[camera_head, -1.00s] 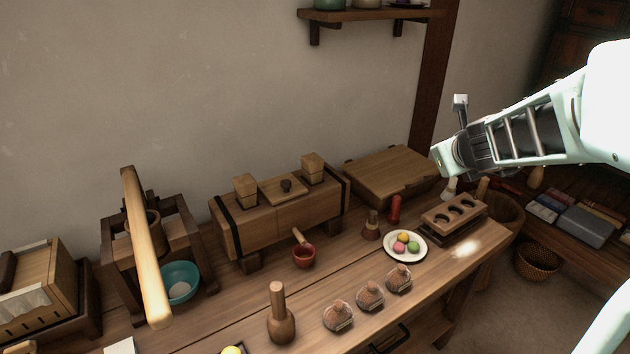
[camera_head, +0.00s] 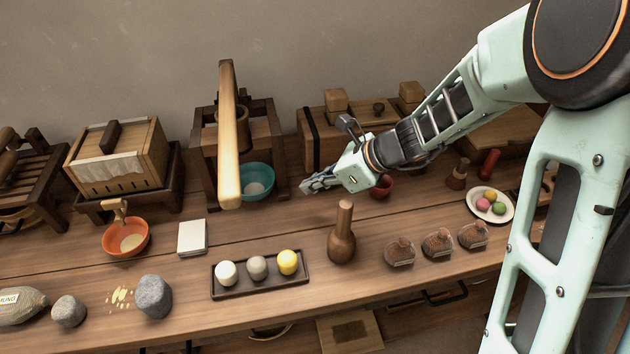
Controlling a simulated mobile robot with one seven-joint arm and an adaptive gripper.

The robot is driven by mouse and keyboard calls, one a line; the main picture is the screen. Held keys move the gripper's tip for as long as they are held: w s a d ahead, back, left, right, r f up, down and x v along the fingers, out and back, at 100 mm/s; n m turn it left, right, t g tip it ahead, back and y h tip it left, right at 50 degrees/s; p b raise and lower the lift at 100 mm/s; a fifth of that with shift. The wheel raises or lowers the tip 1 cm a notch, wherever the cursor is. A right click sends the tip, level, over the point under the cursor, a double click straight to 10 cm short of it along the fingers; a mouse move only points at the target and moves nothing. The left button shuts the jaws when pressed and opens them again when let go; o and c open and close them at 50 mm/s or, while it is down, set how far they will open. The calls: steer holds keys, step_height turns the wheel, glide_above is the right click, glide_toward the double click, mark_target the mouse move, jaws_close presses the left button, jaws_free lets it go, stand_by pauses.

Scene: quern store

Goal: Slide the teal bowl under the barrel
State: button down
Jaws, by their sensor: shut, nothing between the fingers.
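The teal bowl (camera_head: 262,172) sits on the bench at the front right of a dark wooden press frame (camera_head: 202,150). It holds something pale, and the pale wooden lever (camera_head: 229,140) passes in front of its left side. The small brown barrel (camera_head: 243,118) hangs within the frame, behind the lever and partly hidden by it. The bowl appears in front of the barrel; I cannot tell how far it is from being directly beneath. My gripper (camera_head: 306,186) is shut and empty, pointing left, a little right of the bowl and apart from it.
The lever's end juts forward over the bench. A dark tray (camera_head: 302,281) with three balls, a wooden pestle (camera_head: 342,238), a white pad (camera_head: 192,237) and an orange bowl (camera_head: 148,240) stand in front. A wooden box (camera_head: 310,130) stands behind my gripper.

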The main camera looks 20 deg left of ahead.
mark_target(270, 191)
steer(key=b+x, duration=0.1)
steer(key=x, duration=0.5)
steer(key=shift+f, duration=0.15)
steer(key=a, duration=0.3)
steer(key=shift+w+a, duration=0.1)
steer(key=shift+w, duration=0.15)
steer(key=shift+a+r, duration=0.2)
steer(key=shift+a, duration=0.15)
steer(key=shift+w+a, duration=0.25)
steer(key=shift+a, duration=0.9)
steer(key=shift+d, duration=0.1)
